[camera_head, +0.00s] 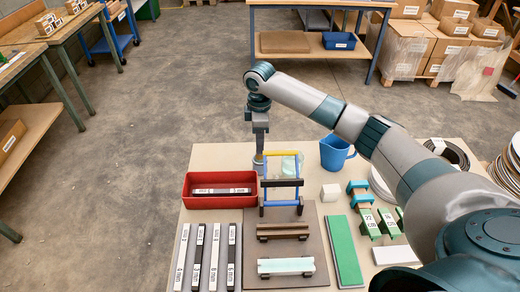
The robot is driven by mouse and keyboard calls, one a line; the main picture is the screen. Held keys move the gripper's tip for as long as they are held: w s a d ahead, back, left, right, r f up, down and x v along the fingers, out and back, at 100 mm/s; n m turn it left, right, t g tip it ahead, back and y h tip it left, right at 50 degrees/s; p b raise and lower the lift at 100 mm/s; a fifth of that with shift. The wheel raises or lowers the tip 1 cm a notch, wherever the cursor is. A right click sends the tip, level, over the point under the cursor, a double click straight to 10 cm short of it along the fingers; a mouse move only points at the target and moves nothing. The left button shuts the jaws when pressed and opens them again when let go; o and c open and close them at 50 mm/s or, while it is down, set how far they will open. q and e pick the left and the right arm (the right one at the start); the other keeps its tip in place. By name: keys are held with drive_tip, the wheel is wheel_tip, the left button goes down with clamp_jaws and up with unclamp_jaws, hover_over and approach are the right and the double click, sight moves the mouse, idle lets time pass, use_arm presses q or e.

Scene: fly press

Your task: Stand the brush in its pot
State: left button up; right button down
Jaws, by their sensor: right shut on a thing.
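My right gripper (260,135) points straight down at the back of the table, left of the blue jug. It is shut on the brush, of which little shows below the fingers. My left gripper is not in view.
A red tray (205,201) holding a dark bar lies left of the pot. A blue-and-yellow frame (281,182) stands in front. A blue jug (335,152), a white block (330,192) and green-and-teal pieces (367,222) are to the right. Labelled bars (214,256) lie front left.

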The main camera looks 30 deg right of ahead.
drive_tip(key=shift+f+p, duration=0.4)
drive_tip(key=shift+f, duration=1.3)
drive_tip(key=shift+f, duration=0.15)
drive_tip(key=c, duration=1.7)
unclamp_jaws()
drive_tip(key=shift+o, duration=0.2)
wheel_tip(320, 180, up, 11)
drive_tip(key=shift+f+b, duration=0.15)
drive_tip(key=shift+b, duration=1)
drive_tip(key=shift+r, duration=0.8)
drive_tip(key=shift+r, duration=0.1)
